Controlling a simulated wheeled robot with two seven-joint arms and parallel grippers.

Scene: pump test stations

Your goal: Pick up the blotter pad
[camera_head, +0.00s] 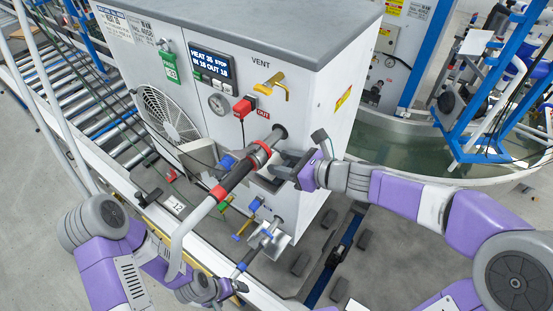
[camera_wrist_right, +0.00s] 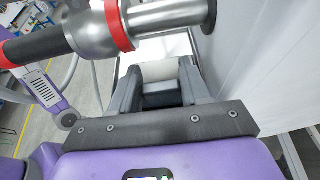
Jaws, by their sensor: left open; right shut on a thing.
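My right gripper (camera_head: 280,172) is at the front of the white cabinet, just below the pipe with red rings. In the right wrist view its two dark fingers (camera_wrist_right: 162,88) are shut on a pale, whitish flat thing (camera_wrist_right: 160,70), which looks like the blotter pad. Most of the pad is hidden by the fingers in the head view. My left gripper (camera_head: 238,285) is low at the front of the station, near the lower fittings. It is open, and its fingertips are small and hard to make out.
The white cabinet (camera_head: 318,100) carries a display (camera_head: 211,63), a gauge (camera_head: 220,105) and a yellow vent handle (camera_head: 271,87). The pipe (camera_head: 236,176) crosses close above my right gripper, also in the wrist view (camera_wrist_right: 92,36). A roller conveyor (camera_head: 75,92) runs at left. A round basin (camera_head: 420,150) stands at right.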

